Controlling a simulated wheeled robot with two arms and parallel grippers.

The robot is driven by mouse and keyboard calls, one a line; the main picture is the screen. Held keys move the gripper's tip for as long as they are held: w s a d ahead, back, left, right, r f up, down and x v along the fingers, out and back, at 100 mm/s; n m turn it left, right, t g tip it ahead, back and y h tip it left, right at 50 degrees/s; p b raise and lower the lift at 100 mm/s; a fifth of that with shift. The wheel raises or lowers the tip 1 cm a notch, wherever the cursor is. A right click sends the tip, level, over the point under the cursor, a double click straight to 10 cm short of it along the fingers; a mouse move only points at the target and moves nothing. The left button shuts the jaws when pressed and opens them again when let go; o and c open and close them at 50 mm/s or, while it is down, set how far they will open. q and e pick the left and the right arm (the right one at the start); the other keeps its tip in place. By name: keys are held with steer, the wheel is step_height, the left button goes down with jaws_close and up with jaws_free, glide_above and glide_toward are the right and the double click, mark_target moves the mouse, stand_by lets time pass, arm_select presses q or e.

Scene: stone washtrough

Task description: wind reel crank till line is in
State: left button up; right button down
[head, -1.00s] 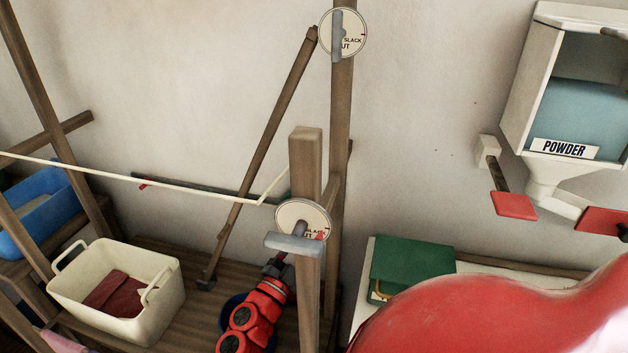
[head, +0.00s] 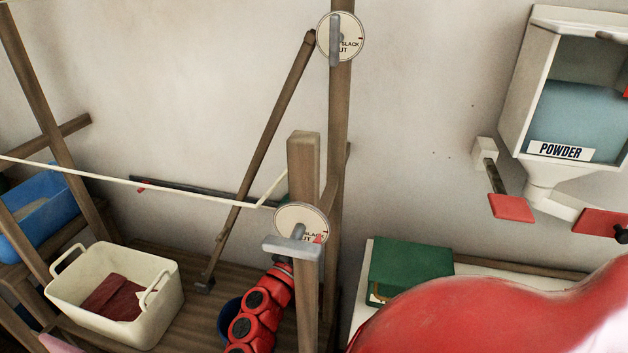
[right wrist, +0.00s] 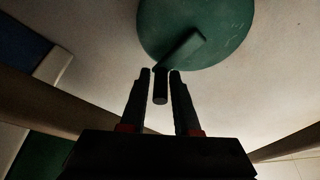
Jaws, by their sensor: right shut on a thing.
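The lower reel (head: 289,217), a pale disc lettered SLACK OUT, is on a wooden post, with a grey bar (head: 292,247) in front of it. A pale line (head: 140,181) runs from the left towards this reel. My right gripper (head: 284,261) is just below the bar, its fingertips largely hidden in the head view. In the right wrist view, my right gripper (right wrist: 160,90) has a finger on each side of the dark crank handle (right wrist: 160,86). The crank arm (right wrist: 183,48) crosses a green disc (right wrist: 215,20). My left gripper is out of view.
A second reel (head: 350,35) sits higher on a tall post (head: 338,110). A cream basket (head: 165,305) with dark red cloth stands on the wooden shelf at left. A green box (head: 410,262) and a powder dispenser (head: 560,151) are on the right.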

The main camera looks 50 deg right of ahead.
steer(key=shift+f+m, duration=0.2)
steer(key=shift+m, duration=0.1)
steer(key=shift+w+f+m+g+y+b, duration=0.1)
steer(key=shift+f+m+g+y+b, duration=0.45)
steer(key=shift+m, duration=0.7)
steer(key=shift+s+f+m+g+y+b, duration=0.1)
steer(key=shift+f+m+g+b, duration=0.2)
steer(key=shift+m+b, duration=0.65)
steer(key=shift+w+f+m+g+y+b, duration=0.1)
steer(key=shift+f+m+g+y+b, duration=0.35)
steer(key=shift+m, duration=1.05)
steer(key=shift+f, duration=0.1)
steer(key=c, duration=0.8)
jaws_free()
steer(key=shift+a, duration=0.1)
